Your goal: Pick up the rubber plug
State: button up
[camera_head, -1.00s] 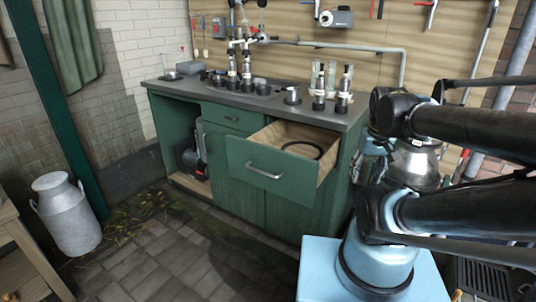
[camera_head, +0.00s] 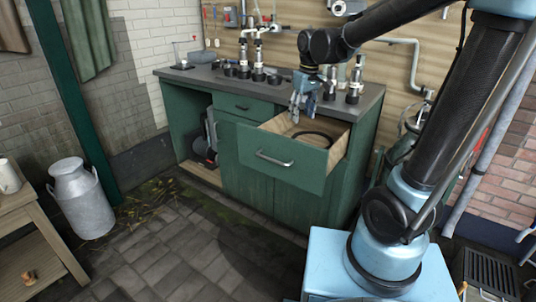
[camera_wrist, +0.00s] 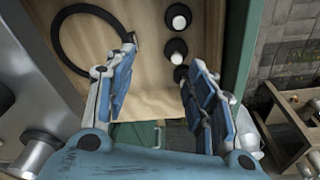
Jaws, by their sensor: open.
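Three round black plugs with pale tops lie in a row on the wooden drawer floor in the wrist view: one at the top (camera_wrist: 180,17), one in the middle (camera_wrist: 176,49), and one (camera_wrist: 180,73) partly hidden by my right finger. They look like rubber plugs; I cannot tell which one is meant. My gripper (camera_wrist: 158,58) is open and empty, its fingers pointing down over the drawer. In the head view my gripper (camera_head: 303,106) hangs above the open drawer (camera_head: 283,155). The drawer front hides the plugs there.
A large black ring (camera_wrist: 58,40) lies in the drawer beside the plugs; it also shows in the head view (camera_head: 331,136). A metal milk can (camera_head: 80,200) stands left on clear paving.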

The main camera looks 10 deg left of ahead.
jog(key=w+a+f+n, duration=0.1)
jog(key=a+f+n, duration=0.1)
jog(key=a, duration=1.1)
jog(key=f, duration=0.5)
jog(key=a+f, duration=0.1)
jog(key=f, duration=0.5)
jog(key=w+f, duration=0.1)
jog(key=f, duration=0.4)
jog(key=shift+w+a+f, duration=0.1)
jog(key=shift+a+f, duration=0.05)
jog(key=shift+f, duration=0.15)
jog(key=c, duration=0.7)
